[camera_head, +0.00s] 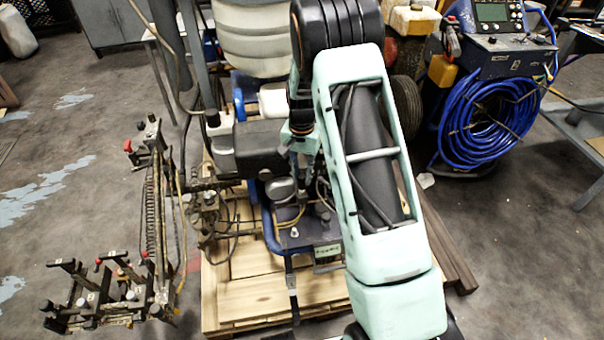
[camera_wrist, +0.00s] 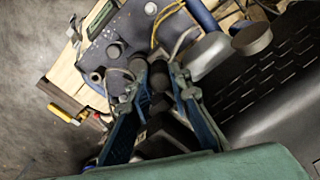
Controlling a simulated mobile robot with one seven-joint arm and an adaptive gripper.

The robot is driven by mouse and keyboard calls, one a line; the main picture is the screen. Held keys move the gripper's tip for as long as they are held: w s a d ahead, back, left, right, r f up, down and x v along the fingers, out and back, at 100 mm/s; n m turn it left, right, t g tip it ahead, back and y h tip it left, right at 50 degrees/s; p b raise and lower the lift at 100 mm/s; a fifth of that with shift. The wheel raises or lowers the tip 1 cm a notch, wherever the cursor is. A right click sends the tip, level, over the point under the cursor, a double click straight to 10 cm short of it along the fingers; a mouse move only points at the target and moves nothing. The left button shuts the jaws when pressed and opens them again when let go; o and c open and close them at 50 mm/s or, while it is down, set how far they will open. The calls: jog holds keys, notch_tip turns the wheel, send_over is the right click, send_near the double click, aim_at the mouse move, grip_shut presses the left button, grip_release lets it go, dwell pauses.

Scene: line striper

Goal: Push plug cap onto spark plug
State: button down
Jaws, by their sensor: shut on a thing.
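My gripper (camera_wrist: 158,72) is shut on a small dark piece (camera_wrist: 159,80), which looks like the plug cap. Its two blue fingers come up from the bottom of the wrist view, with the dark piece between their tips. In the head view my gripper (camera_head: 302,168) points down beside the line striper's black engine cover (camera_head: 258,148). The arm hides much of that area. I cannot make out the spark plug, or whether the cap touches it. A grey metal plate (camera_wrist: 112,38) with several round knobs and fittings lies just beyond the fingertips.
The striper stands on a wooden pallet (camera_head: 245,300). A yellow cable (camera_wrist: 160,22) and grey hoses run close to the fingertips. A large dark slotted cover (camera_wrist: 275,85) fills the right of the wrist view. A blue hose coil (camera_head: 487,120) stands at right; the floor at left is partly clear.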

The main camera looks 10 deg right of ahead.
jog(key=shift+f+b, duration=0.3)
jog(key=shift+f, duration=0.25)
jog(key=c, duration=1.4)
grip_release()
jog(key=shift+r+p, duration=2.35)
jog(key=shift+r, duration=1.15)
